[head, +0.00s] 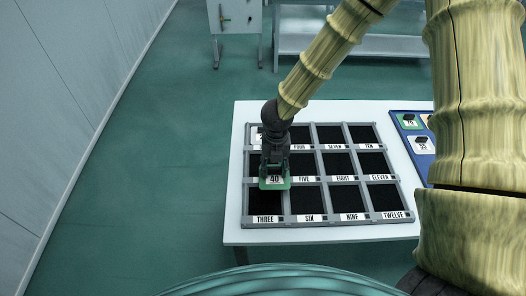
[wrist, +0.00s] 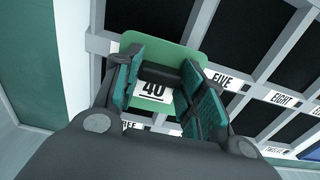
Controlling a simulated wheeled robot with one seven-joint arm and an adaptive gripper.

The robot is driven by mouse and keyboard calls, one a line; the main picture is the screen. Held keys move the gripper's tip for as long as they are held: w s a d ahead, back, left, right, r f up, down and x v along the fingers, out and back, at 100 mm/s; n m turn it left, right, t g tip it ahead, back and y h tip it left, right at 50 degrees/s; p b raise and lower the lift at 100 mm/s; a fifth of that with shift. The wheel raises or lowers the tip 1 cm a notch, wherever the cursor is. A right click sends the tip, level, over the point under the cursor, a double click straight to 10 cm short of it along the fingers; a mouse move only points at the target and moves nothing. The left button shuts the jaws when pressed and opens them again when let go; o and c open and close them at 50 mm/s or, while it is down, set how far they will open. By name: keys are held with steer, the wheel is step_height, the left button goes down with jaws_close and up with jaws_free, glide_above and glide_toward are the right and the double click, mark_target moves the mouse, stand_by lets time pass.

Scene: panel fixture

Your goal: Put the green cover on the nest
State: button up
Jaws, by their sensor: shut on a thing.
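The green cover (head: 267,185) carries a white label reading 40; it also shows in the wrist view (wrist: 160,42). My gripper (head: 275,168) is shut on the cover's black grip, between the two finger pads in the wrist view (wrist: 162,78). The cover is over the left column of a grey panel fixture (head: 327,200), around the middle nest and the edge of nest THREE. I cannot tell whether it touches the frame. The fixture has rows of dark nests with name labels, such as FIVE (head: 303,166). The cover and gripper hide the left middle nest's label.
The fixture lies on a white table (head: 235,200). A blue board (head: 412,155) on the right holds several covers, including a green one (head: 404,124) and a white one (head: 418,148). My arm crosses above the fixture's back. The other visible nests look dark and empty, except the partly hidden back-left one.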

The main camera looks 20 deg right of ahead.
steer(key=w+p, duration=0.1)
steer(key=w, duration=0.2)
steer(key=w+p, duration=0.1)
steer(key=w, duration=0.2)
steer(key=w+p, duration=0.1)
steer(key=w, duration=0.2)
steer(key=shift+a+f, duration=0.35)
steer(key=shift+s+f+p, duration=0.1)
steer(key=shift+f+p, duration=0.45)
steer(key=shift+p, duration=0.05)
steer(key=shift+f+p, duration=0.45)
steer(key=shift+f, duration=0.75)
steer(key=shift+f, duration=0.15)
steer(key=o, duration=1)
steer(key=shift+o, duration=0.2)
step_height(320, 180, up, 12)
steer(key=b, duration=0.3)
